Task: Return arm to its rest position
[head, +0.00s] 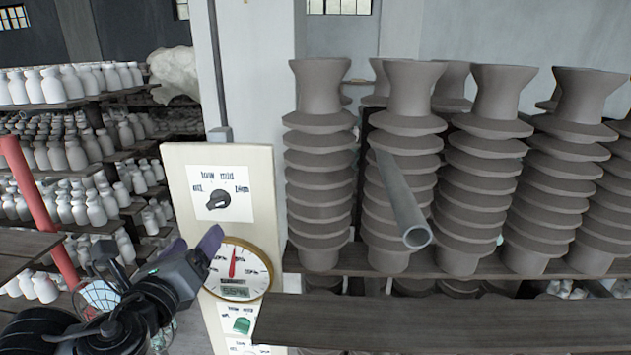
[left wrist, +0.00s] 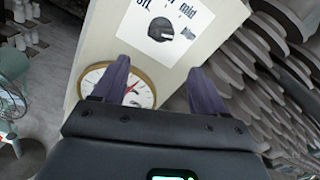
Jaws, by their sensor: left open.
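My left gripper (head: 195,245) is at the lower left of the head view, in front of the panel and near the gauge. Its two purple fingers are apart with nothing between them; they also show in the left wrist view (left wrist: 158,82). The cream control panel (head: 178,195) carries a black rotary knob (head: 218,200) with printed labels around it. Below it is a round brass-rimmed gauge (head: 238,268) with a red needle and a small display. The knob (left wrist: 160,29) and gauge (left wrist: 100,82) also show in the left wrist view, beyond the fingers. My right gripper is not in view.
Stacks of grey ribbed clay insulators (head: 318,165) stand on a shelf at the right. A grey pipe (head: 400,200) juts forward before them. A dark board (head: 440,322) lies at the lower right. A red post (head: 38,210) and shelves of white bottles (head: 55,85) are at the left.

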